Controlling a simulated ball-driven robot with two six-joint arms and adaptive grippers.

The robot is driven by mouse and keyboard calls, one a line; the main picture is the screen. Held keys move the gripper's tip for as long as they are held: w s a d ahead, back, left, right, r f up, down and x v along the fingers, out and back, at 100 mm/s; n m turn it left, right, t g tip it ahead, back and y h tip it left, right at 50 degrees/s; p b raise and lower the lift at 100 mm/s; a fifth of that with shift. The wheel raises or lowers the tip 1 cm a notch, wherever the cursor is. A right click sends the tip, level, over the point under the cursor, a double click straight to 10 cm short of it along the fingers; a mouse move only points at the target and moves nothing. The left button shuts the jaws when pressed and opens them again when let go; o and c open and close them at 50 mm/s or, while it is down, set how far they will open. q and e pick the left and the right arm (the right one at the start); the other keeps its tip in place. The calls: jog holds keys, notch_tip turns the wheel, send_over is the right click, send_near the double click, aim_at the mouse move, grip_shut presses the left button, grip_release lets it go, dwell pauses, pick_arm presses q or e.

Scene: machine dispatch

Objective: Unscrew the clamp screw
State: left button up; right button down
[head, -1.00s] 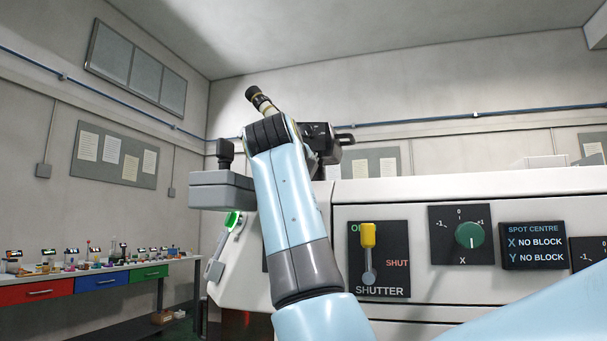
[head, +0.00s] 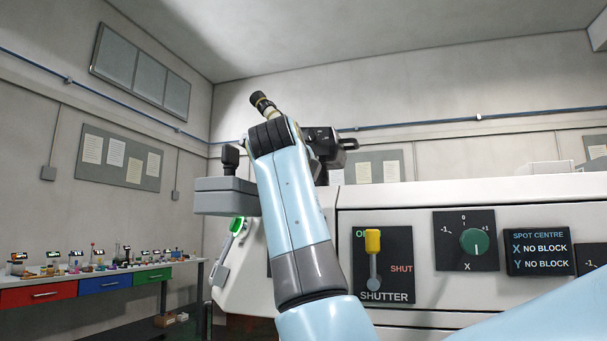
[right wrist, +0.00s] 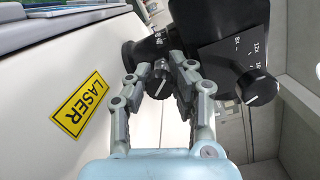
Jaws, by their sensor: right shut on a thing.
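The clamp screw (right wrist: 158,80) is a dark knob with a white line on its face, on the black neck below the black housing in the right wrist view. My right gripper (right wrist: 168,72) is shut on it, one finger on each side. In the head view my right arm rises in front of the machine, and its wrist hides the gripper's fingers and the screw. My left gripper is in neither view.
A second black knob (right wrist: 257,87) with a printed scale sits on the housing (right wrist: 222,35), close to the right finger. A yellow LASER label (right wrist: 77,104) is on the white machine body. The shutter lever (head: 373,242) and X knob (head: 473,242) are on the front panel.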

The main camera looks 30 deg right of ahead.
jog(key=n+p, duration=0.1)
jog(key=n, duration=0.1)
jog(key=shift+n, duration=0.4)
jog(key=shift+f+n+g+p, duration=0.1)
jog(key=shift+n+g+p, duration=0.2)
jog(key=shift+n+p, duration=0.75)
jog(key=shift+n+b, duration=0.35)
jog(key=shift+n, duration=0.1)
jog(key=c, duration=1.4)
grip_release()
